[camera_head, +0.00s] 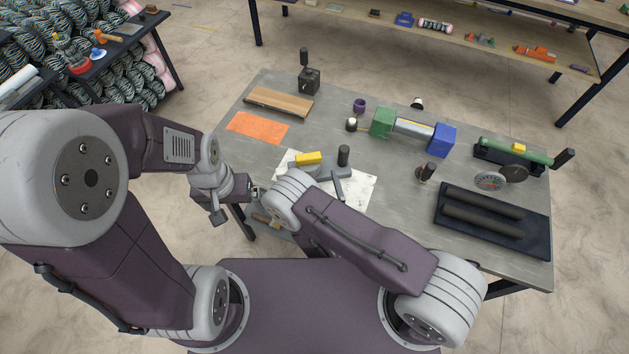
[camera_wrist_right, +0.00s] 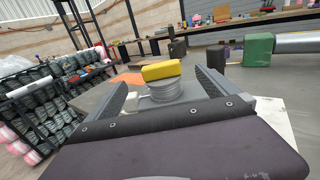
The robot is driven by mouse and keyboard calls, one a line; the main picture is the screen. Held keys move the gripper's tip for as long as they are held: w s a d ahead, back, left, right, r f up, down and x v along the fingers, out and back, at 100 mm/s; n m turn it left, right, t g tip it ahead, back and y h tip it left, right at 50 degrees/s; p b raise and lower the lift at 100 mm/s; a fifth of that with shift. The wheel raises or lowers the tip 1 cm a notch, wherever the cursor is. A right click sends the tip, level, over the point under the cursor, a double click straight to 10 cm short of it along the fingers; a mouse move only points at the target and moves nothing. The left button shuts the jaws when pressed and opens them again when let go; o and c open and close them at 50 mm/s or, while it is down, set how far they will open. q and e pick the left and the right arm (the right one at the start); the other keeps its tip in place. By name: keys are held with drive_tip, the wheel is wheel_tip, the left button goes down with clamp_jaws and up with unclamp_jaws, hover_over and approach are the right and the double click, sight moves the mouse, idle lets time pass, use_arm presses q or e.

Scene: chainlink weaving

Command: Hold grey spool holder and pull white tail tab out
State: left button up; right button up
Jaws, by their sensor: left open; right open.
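The grey spool holder (camera_wrist_right: 165,90) shows in the right wrist view as a ribbed grey spool with a yellow block (camera_wrist_right: 161,70) on top. A small whitish piece (camera_wrist_right: 131,102) beside the spool may be the white tail tab; I cannot tell for sure. My right gripper (camera_wrist_right: 161,78) is open, with one finger on each side of the spool; contact is not clear. My left gripper (camera_head: 256,192) is open near the table's left front edge, left of the spool holder.
A black upright post (camera_head: 344,155) stands right of the yellow block. Green (camera_head: 382,122) and blue (camera_head: 441,139) blocks carry a grey roller behind. An orange mat (camera_head: 257,127) and wooden board (camera_head: 278,103) lie at back left. A black tray (camera_head: 490,238) with rods is right.

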sight(308, 153)
drive_tip(key=w, duration=0.4)
drive_tip(key=w+a, duration=0.1)
drive_tip(key=w, duration=0.3)
drive_tip(key=w+a, duration=0.1)
drive_tip(key=w, duration=0.3)
drive_tip(key=shift+a, duration=0.15)
drive_tip(key=c, duration=0.3)
drive_tip(key=shift+c, duration=0.2)
drive_tip(key=c, duration=1.5)
drive_tip(key=shift+c, duration=0.2)
